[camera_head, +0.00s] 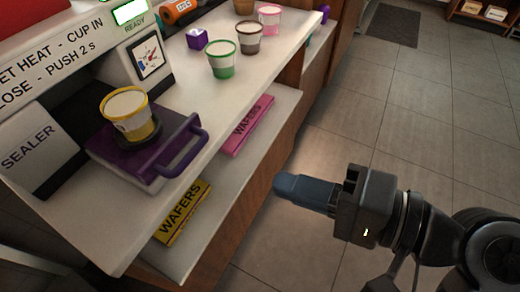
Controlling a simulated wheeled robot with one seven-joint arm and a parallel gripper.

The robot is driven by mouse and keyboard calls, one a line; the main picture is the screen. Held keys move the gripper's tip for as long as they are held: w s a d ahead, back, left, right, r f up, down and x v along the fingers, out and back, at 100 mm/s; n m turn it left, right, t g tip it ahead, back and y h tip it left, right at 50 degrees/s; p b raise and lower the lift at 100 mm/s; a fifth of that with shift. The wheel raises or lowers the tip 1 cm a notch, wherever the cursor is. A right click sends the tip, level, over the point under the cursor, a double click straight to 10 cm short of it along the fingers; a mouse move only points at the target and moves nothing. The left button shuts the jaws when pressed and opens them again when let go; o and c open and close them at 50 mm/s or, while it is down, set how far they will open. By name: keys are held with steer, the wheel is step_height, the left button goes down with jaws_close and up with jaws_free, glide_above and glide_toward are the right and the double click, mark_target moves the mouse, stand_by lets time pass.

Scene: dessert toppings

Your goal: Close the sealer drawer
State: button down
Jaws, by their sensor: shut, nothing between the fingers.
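The sealer (40,146) stands at the left of the counter, with a white front and a lit green READY display (130,11). Its purple drawer (120,163) is pulled out toward the counter's front edge and has a purple loop handle (182,150). A yellow-banded cup (130,114) with a pale top stands upright in the drawer's dark ring. My gripper (280,184) is shut and empty. It is out over the floor, to the right of the drawer and apart from the handle, pointing left toward the counter.
Cups with green (221,58), brown (249,37) and pink (269,19) bands stand farther back on the counter (187,85), near a purple cube (197,39). Pink (246,126) and yellow (182,212) wafer boxes lie on the shelf below.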

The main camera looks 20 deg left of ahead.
glide_toward(148, 132)
steer(key=d+f, duration=0.2)
steer(key=d, duration=0.1)
steer(key=shift+s+f+p, duration=0.1)
steer(key=shift+s+p, duration=0.1)
steer(key=shift+p, duration=0.15)
steer(key=shift+a, duration=0.1)
steer(key=r+x, duration=0.1)
steer(key=x, duration=0.3)
steer(key=p+x, duration=0.1)
steer(key=x, duration=0.3)
steer(key=r+x, duration=0.1)
steer(key=x, duration=0.3)
steer(key=shift+w+a+r, duration=0.15)
steer(key=shift+a+r, duration=0.1)
steer(key=shift+a, duration=0.2)
steer(key=shift+p, duration=0.3)
